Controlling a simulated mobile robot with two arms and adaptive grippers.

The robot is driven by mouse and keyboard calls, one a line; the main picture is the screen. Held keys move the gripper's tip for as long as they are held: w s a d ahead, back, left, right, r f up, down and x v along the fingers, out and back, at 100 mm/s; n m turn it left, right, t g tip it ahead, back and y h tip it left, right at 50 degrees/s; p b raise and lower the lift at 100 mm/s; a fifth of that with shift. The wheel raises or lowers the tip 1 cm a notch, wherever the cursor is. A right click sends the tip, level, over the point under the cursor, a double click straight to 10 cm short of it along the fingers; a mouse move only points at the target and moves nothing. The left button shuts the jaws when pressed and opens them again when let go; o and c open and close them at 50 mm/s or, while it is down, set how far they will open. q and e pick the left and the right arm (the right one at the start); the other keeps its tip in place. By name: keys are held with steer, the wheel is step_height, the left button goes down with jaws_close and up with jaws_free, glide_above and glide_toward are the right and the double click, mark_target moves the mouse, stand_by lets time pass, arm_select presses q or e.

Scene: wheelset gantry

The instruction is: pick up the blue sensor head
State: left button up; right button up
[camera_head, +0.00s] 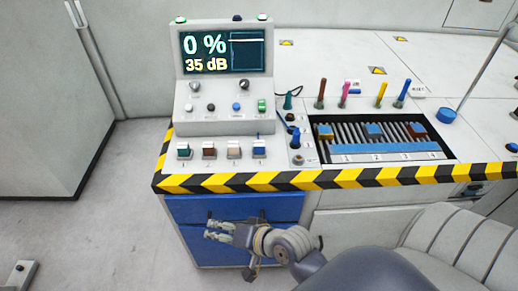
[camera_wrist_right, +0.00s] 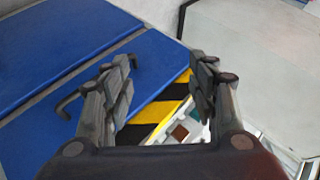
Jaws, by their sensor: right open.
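Several blue things show on the bench in the head view, and I cannot tell for certain which is the sensor head. A blue upright handle (camera_head: 403,94) stands at the right end of a row of coloured handles. A blue block (camera_head: 374,130) sits in the ribbed tray (camera_head: 452,153), and a round blue piece (camera_head: 446,116) is to the right. My right gripper (camera_head: 214,231) is open and empty, below the bench edge in front of the blue drawers. In the right wrist view its fingers (camera_wrist_right: 165,78) are apart with nothing between them. My left gripper is out of view.
A console (camera_head: 222,112) with a lit display stands at the bench's left end, with several coloured switches before it. A black and yellow striped edge (camera_head: 340,178) runs along the bench front. Blue drawers (camera_head: 233,209) are below. Floor at left is mostly clear.

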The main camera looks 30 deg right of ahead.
steer(key=w+r+m+t, duration=0.3)
steer(key=w+m, duration=0.3)
steer(key=m, duration=0.1)
steer(key=m+t+h, duration=0.3)
steer(key=m+h, duration=1)
steer(key=m, duration=1.4)
glide_toward(259, 146)
steer(key=shift+w+a+f, duration=0.35)
steer(key=shift+w+f, duration=0.05)
steer(key=shift+w, duration=0.15)
steer(key=shift+w+d+m, duration=0.1)
steer(key=shift+d+m, duration=0.2)
steer(key=shift+d, duration=0.1)
steer(key=shift+h, duration=0.4)
steer(key=x, duration=0.4)
steer(key=shift+w+d+f, duration=0.15)
steer(key=shift+w+d, duration=0.1)
steer(key=shift+w+d+r+p, duration=0.2)
steer(key=shift+w+d+p, duration=0.1)
steer(key=shift+w, duration=0.2)
steer(key=x, duration=0.4)
steer(key=shift+w+d, duration=0.15)
steer(key=shift+d, duration=0.05)
steer(key=shift+r, duration=0.15)
